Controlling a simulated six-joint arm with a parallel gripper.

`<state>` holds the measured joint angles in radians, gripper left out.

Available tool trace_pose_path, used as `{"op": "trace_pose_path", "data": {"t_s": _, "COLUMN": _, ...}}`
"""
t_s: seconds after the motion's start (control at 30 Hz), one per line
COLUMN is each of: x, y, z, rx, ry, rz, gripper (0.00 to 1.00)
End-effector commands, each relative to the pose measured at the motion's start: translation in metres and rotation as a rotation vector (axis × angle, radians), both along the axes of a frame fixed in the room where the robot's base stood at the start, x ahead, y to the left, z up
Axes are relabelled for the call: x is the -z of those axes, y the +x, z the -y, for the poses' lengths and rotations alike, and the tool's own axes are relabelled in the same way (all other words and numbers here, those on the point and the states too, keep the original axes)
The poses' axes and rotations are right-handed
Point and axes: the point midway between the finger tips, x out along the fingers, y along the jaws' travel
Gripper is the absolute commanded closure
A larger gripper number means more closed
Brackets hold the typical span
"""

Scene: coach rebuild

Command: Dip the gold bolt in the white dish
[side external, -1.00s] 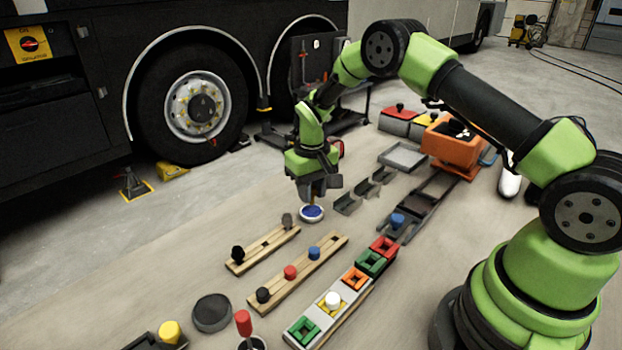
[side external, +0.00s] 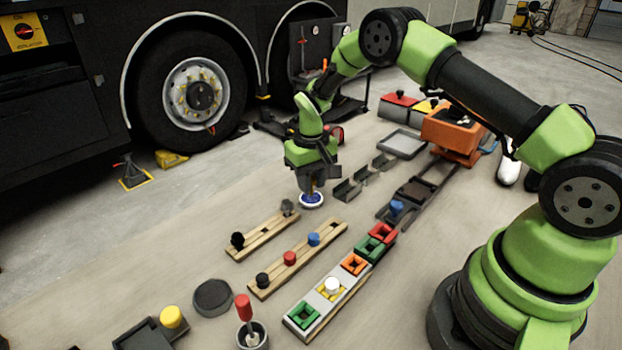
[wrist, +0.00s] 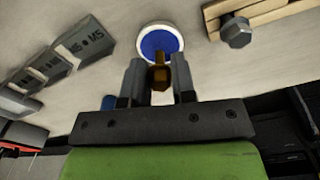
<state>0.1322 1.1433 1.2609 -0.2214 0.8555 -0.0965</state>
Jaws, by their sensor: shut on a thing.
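My gripper (wrist: 157,84) is shut on the gold bolt (wrist: 158,75), which sits between its two grey fingers in the wrist view. The white dish (wrist: 142,33) has a round white rim and a blue inside. In the wrist view it lies just beyond the bolt, and the bolt's end overlaps its near edge. In the side view my gripper (side external: 313,186) points down over the dish (side external: 311,205). I cannot tell whether the bolt touches what is in the dish.
A wooden rail with a grey bolt (side external: 287,207) and a black knob lies close in front of the dish. Grey angled holders (side external: 347,190) stand to its right. A second rail (side external: 298,262) with coloured pegs lies nearer. Bare floor (side external: 200,220) lies to the left.

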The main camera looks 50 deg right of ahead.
Motion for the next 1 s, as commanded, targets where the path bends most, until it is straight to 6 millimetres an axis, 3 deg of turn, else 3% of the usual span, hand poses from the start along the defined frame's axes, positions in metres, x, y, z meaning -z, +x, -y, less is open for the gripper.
{"op": "trace_pose_path", "data": {"t_s": 1.0, "x": 0.0092, "y": 0.0001, "z": 0.0, "rx": 0.0, "ry": 0.0, "rz": 0.0, "gripper": 0.99}}
